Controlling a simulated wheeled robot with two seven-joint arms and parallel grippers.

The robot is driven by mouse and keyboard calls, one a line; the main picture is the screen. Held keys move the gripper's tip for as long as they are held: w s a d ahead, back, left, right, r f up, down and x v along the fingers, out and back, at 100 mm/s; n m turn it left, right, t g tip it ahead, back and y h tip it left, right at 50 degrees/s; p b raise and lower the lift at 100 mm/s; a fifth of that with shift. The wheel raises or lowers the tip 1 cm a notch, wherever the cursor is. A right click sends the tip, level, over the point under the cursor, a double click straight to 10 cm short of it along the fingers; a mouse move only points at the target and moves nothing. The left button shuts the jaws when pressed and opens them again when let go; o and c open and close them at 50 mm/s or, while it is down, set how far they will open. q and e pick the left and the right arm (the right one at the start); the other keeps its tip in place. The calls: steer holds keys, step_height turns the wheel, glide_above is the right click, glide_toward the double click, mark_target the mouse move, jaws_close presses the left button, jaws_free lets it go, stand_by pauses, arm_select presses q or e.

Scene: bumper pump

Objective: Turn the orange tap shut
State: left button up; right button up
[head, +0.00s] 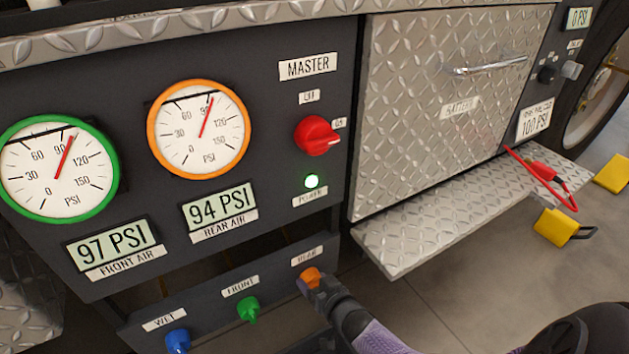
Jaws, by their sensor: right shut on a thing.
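The orange tap (311,276) sits on the lower dark panel under the "REAR" label, right of the green tap. My right gripper (322,288) comes in from the lower right and is shut on the orange tap, hiding part of it. The orange-rimmed gauge (199,130) has its needle just past 90, and the display (219,207) below it reads 94 PSI, labelled "REAR AIR". My left gripper does not show in the head view.
A green tap (248,309) and a blue tap (178,341) sit left on the same panel. A red master switch (316,136) and lit green lamp (312,181) are above. A metal step (450,223) juts out at right. Yellow chocks (553,229) lie on the floor.

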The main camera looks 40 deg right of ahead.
steer(key=shift+a, duration=0.1)
steer(key=c, duration=0.3)
steer(key=shift+a+n+h, duration=0.1)
steer(key=shift+n+h, duration=0.7)
steer(key=shift+n, duration=0.3)
steer(key=shift+n+h, duration=0.4)
steer(key=shift+n, duration=0.3)
steer(key=shift+a+n+h, duration=0.1)
steer(key=shift+n+h, duration=0.2)
steer(key=shift+n, duration=0.1)
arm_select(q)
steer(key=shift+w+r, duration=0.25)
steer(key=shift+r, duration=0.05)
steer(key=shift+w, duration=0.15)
arm_select(e)
steer(key=shift+f, duration=0.1)
